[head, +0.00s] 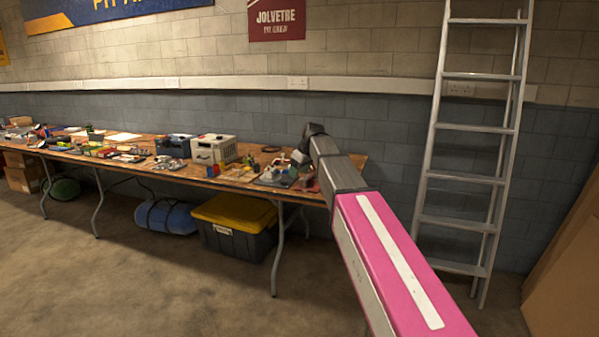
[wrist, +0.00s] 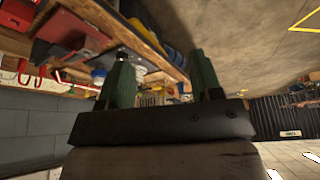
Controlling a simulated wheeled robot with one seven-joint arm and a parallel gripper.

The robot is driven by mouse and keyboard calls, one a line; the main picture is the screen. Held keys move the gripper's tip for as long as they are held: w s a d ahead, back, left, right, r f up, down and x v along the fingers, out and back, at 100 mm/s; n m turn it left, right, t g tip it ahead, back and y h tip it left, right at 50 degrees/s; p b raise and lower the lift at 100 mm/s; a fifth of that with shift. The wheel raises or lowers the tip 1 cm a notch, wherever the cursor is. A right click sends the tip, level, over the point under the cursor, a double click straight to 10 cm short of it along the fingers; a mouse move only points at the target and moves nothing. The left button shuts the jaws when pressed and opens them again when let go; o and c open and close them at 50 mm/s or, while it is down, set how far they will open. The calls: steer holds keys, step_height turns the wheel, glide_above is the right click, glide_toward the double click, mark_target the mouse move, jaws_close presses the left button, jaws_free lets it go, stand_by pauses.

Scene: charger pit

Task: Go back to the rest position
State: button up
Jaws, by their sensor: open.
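My arm reaches up from the bottom right in the head view, its pink link in front. Its dark end with my gripper (head: 303,152) is over the right end of the long wooden table (head: 318,197), among small items there. In the wrist view my gripper (wrist: 162,82) shows two green fingers spread well apart. Nothing is held between them. The head view shows the fingers only poorly, so I cannot tell how high they are above the table top.
A ladder (head: 470,181) leans on the wall at right, beside a brown panel (head: 563,255). A white and grey case (head: 214,149) and many small things crowd the table. A yellow-lidded bin (head: 236,212) and a blue bag (head: 166,216) sit underneath. The floor in front is clear.

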steer(key=s+d+f+m+h, duration=0.1)
steer(key=s+d+f+m, duration=0.1)
steer(key=s+d+f, duration=0.3)
steer(key=s+d+f+m+g, duration=0.1)
steer(key=s+d+f, duration=0.15)
steer(key=f, duration=0.55)
steer(key=s+d+f+m+h, duration=0.1)
steer(key=s+d+f+m, duration=0.1)
steer(key=s+f, duration=0.3)
steer(key=s+d+f+m+g, duration=0.1)
steer(key=s+d+f+m, duration=0.1)
steer(key=s+d+f, duration=0.3)
steer(key=s+d+f+m+h, duration=0.1)
steer(key=s+d+f+m, duration=0.2)
steer(key=s+f, duration=0.8)
steer(key=shift+s+d+g, duration=0.4)
steer(key=shift+s+d, duration=0.45)
steer(key=shift+s, duration=0.25)
steer(key=shift+o, duration=0.2)
